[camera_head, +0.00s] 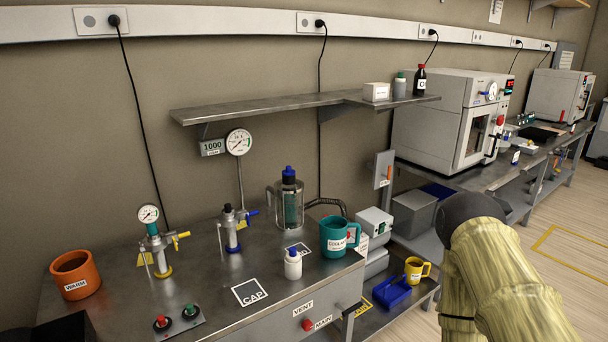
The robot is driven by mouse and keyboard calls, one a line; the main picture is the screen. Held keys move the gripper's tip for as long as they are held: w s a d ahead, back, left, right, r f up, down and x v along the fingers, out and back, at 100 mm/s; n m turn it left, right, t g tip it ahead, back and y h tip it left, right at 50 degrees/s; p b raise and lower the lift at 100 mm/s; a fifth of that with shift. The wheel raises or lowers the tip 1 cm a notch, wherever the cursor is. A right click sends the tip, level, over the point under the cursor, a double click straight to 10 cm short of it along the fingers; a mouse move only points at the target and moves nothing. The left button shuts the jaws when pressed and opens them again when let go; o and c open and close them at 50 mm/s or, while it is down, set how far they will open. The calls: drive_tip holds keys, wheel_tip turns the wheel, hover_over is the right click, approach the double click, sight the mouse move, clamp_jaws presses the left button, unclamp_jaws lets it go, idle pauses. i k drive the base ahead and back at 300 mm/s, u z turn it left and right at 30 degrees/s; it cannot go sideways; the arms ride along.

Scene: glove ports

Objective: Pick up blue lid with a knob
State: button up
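No separate lid is clearly identifiable in the head view. A small blue knob-like top (288,171) sits on the glass jar (290,203) at the back of the steel bench. The white bottle (293,266) in front of it has a small blue cap (292,251). I cannot tell whether either is the blue lid with a knob. My arm, in a pale yellow cover, fills the lower right. My gripper is not in view.
The steel bench (205,275) also bears an orange mug (75,274), a teal mug (335,238), two valve fittings and a CAP label (249,292). A wall shelf (260,106) overhangs its back. A yellow mug (416,270) and blue holder (391,292) stand lower right.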

sight(289, 172)
drive_tip(key=z, duration=1.5)
drive_tip(key=i, duration=2.45)
drive_tip(key=u, duration=3)
